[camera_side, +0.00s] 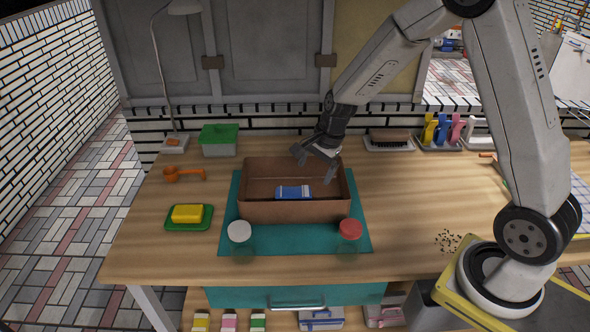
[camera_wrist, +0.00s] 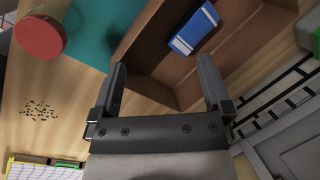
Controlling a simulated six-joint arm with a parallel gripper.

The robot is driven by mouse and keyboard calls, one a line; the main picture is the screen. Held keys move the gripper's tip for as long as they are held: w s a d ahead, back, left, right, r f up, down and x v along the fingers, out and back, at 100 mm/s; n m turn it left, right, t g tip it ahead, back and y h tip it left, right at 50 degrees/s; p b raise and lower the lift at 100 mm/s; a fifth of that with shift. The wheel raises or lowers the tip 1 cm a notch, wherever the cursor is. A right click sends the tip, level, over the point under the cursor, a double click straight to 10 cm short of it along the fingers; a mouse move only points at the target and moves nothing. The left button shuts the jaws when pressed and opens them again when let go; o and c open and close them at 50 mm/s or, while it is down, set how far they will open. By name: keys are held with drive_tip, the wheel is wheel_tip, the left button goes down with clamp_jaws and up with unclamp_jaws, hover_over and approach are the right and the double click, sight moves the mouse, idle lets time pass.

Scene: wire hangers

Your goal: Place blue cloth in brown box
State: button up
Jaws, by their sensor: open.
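The brown box (camera_side: 292,212) is open at the top and stands on a teal mat in the middle of the table. A blue cloth with white bands (camera_side: 292,192) lies inside it, on the box floor. In the wrist view the blue cloth (camera_wrist: 195,28) lies inside the brown box (camera_wrist: 150,62), beyond my fingertips. My gripper (camera_side: 316,157) is above the far right part of the box, open and empty. Its two fingers (camera_wrist: 162,78) are spread in the wrist view, with nothing between them but box and table.
A white-lidded jar (camera_side: 239,232) and a red-lidded jar (camera_side: 350,229) stand at the box's front corners. A yellow block (camera_side: 187,213) on a green tray, an orange scoop (camera_side: 184,174) and a green-lidded container (camera_side: 219,140) are left. The table right of the mat is mostly clear.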

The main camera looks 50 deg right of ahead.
drive_tip(key=s+a+r+n+h, duration=0.1)
drive_tip(key=s+a+r+n, duration=0.1)
drive_tip(key=s+n, duration=0.5)
drive_tip(key=s+a+r+n, duration=0.1)
drive_tip(key=s+a+n, duration=0.2)
drive_tip(key=s+n, duration=0.5)
drive_tip(key=shift+s+r+n+h, duration=0.15)
drive_tip(key=shift+r+n+h, duration=0.25)
drive_tip(key=shift+n, duration=0.6)
